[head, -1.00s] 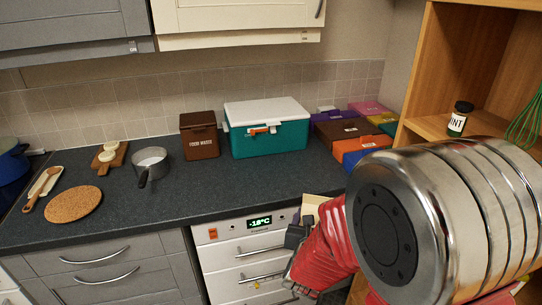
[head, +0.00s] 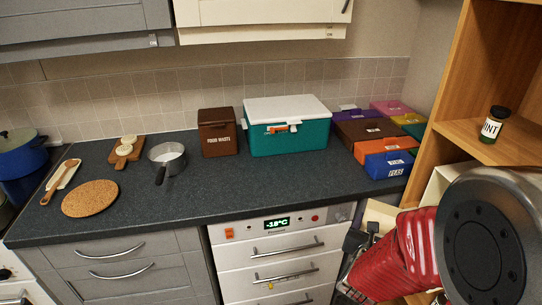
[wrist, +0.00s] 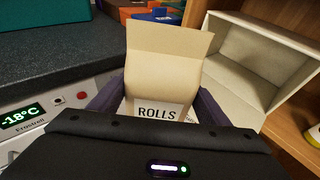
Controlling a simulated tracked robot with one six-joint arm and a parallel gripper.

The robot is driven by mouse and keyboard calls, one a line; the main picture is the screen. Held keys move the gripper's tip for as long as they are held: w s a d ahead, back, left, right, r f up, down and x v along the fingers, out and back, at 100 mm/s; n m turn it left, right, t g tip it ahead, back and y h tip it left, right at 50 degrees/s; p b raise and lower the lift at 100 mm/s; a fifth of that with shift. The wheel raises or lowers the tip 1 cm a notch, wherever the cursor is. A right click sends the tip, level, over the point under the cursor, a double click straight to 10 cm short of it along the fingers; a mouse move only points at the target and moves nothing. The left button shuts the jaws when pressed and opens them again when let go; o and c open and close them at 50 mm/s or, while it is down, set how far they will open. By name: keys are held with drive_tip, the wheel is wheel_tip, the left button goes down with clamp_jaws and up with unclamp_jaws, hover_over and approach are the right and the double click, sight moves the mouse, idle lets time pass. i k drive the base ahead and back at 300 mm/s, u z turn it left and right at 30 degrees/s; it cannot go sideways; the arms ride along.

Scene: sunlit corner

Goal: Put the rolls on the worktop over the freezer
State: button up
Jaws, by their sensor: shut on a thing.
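The rolls (wrist: 160,70) are a cream pack with a raised flap and a white ROLLS label. In the wrist view my gripper (wrist: 157,100) is shut on the pack, with dark pads at both sides. In the head view my gripper (head: 362,240) is right of the freezer, in front of the counter edge; part of the cream pack (head: 382,212) shows behind it. The white freezer (head: 240,258) has a display reading -18°C, also seen in the wrist view (wrist: 50,105). The dark worktop (head: 270,190) runs above it. My arm hides the pack's lower part.
A teal cool box (head: 290,137), brown food waste bin (head: 217,140) and coloured boxes (head: 385,165) stand along the back. A pan (head: 166,158) and cork mat (head: 90,198) are left. Worktop above the freezer is clear. Wooden shelving (head: 455,100) and an open cream box (wrist: 250,65) are right.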

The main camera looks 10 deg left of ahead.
sight(334, 178)
drive_tip(key=u, duration=0.05)
drive_tip(key=k, duration=1.2)
drive_tip(key=u, duration=0.75)
drive_tip(key=i, duration=1)
drive_tip(key=z, duration=0.05)
